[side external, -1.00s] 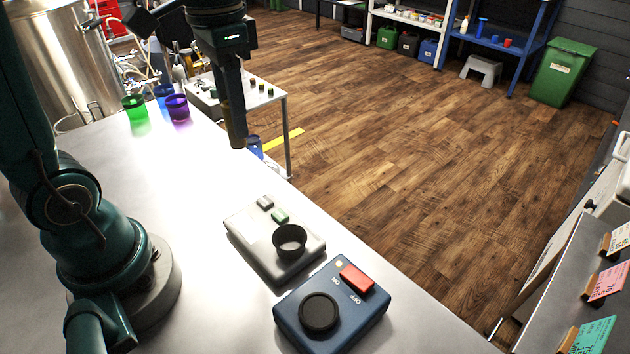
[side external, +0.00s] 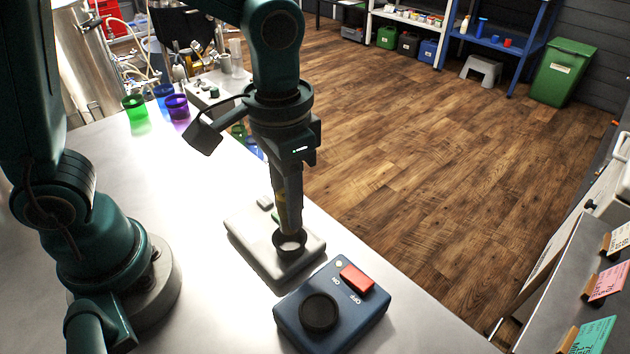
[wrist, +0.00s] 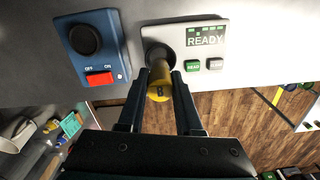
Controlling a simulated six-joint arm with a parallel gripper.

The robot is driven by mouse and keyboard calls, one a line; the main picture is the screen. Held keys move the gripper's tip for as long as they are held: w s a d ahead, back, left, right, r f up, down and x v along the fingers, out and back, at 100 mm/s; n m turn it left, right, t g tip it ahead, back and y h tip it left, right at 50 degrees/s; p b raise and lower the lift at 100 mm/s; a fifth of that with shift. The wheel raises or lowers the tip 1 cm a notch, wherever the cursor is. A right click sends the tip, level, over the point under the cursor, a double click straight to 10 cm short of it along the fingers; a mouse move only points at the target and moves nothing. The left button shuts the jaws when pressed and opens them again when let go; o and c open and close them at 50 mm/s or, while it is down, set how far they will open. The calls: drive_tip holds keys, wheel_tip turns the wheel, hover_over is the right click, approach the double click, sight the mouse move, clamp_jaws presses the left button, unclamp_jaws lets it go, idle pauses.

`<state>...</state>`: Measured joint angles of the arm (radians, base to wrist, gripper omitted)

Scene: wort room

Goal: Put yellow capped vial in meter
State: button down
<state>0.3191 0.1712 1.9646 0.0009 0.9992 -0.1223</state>
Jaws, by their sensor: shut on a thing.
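The yellow capped vial (wrist: 159,84) is between the two fingers of my gripper (wrist: 160,92) in the wrist view, with its cap towards the camera. My gripper (side external: 289,222) is shut on the vial and points down right over the meter's round black well. The meter (side external: 262,250) is a light grey box on the table; in the wrist view (wrist: 205,72) its screen reads READY, beside two buttons. The vial's lower end appears at the well opening; I cannot tell how deep it sits. In the side view the fingers mostly hide the vial.
Green (side external: 135,107) and purple (side external: 177,106) cups stand at the table's far end. The table (side external: 200,290) is clear left of the meter.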

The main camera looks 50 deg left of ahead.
sight(281, 193)
drive_tip(key=shift+f, duration=1.7)
drive_tip(key=shift+f, duration=0.3)
drive_tip(key=c, duration=0.6)
unclamp_jaws()
wheel_tip(281, 193, up, 13)
drive_tip(key=shift+f, duration=0.2)
drive_tip(key=shift+s+a+r, duration=0.1)
drive_tip(key=shift+s+a, duration=0.1)
drive_tip(key=shift+a, duration=0.1)
drive_tip(key=shift+s+a+f+n+t, duration=0.35)
drive_tip(key=shift+s+a+f+t, duration=0.1)
drive_tip(key=shift+s+a+t, duration=0.55)
drive_tip(key=shift+s+a+f+n+t, duration=0.45)
drive_tip(key=shift+s+a+t, duration=0.35)
drive_tip(key=shift+a, duration=0.45)
drive_tip(key=shift+s+a+f+n+t, duration=0.3)
drive_tip(key=shift+s+a+f+t, duration=0.2)
drive_tip(key=shift+s+a+t, duration=0.45)
